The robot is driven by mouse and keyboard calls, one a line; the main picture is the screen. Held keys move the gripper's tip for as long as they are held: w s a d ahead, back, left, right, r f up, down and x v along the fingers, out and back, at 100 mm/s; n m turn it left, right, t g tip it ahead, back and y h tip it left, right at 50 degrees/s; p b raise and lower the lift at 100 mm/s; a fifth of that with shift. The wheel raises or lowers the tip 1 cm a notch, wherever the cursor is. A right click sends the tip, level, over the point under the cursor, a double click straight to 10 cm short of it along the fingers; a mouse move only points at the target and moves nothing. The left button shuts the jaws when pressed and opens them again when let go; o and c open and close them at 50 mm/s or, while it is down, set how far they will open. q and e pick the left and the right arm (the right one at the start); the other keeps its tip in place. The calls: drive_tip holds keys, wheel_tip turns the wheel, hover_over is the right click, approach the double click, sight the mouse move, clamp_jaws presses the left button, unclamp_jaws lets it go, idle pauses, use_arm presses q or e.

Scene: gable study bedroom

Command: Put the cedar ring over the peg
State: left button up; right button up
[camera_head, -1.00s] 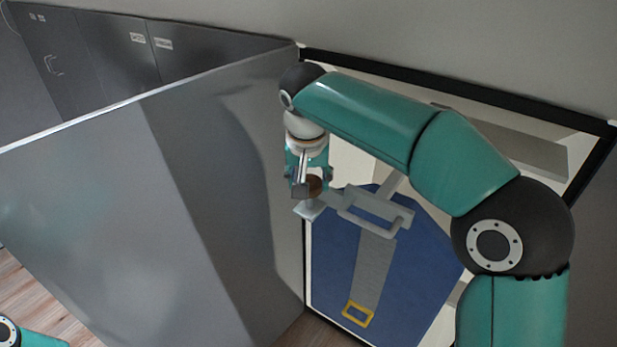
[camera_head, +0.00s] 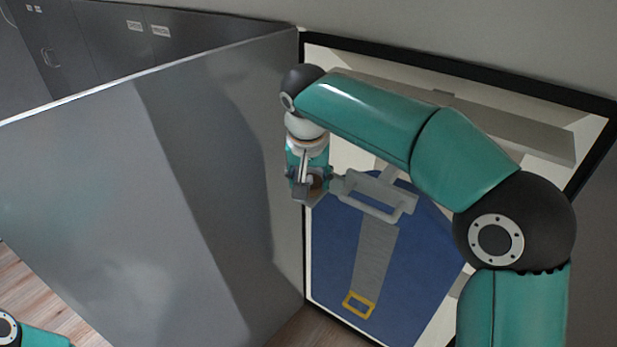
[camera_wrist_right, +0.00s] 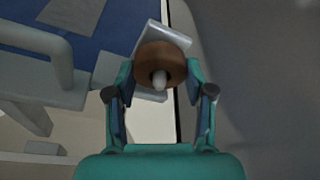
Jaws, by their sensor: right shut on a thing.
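The cedar ring (camera_wrist_right: 151,55) is a thick brown ring held between the fingers of my right gripper (camera_wrist_right: 161,74). The peg (camera_wrist_right: 159,80) shows as a pale rounded tip in the ring's hole. The ring looks to be around it, but how far down I cannot tell. A light grey plate (camera_wrist_right: 166,34) lies behind the ring. In the head view my right gripper (camera_head: 311,186) points down close above the plate (camera_head: 314,199), and the ring (camera_head: 319,182) is mostly hidden by the fingers. My left gripper is out of view.
A grey bracket frame (camera_head: 376,207) stands beside the plate. Beyond it are a blue panel (camera_head: 335,245) with a grey strap and a yellow buckle (camera_head: 358,305), inside a black-edged opening. A large grey panel (camera_head: 180,190) stands close to the left of my right gripper.

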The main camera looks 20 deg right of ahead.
drive_tip(key=o, duration=1)
drive_tip(key=v, duration=1.1)
drive_tip(key=shift+s+r, duration=0.15)
drive_tip(key=shift+r, duration=0.2)
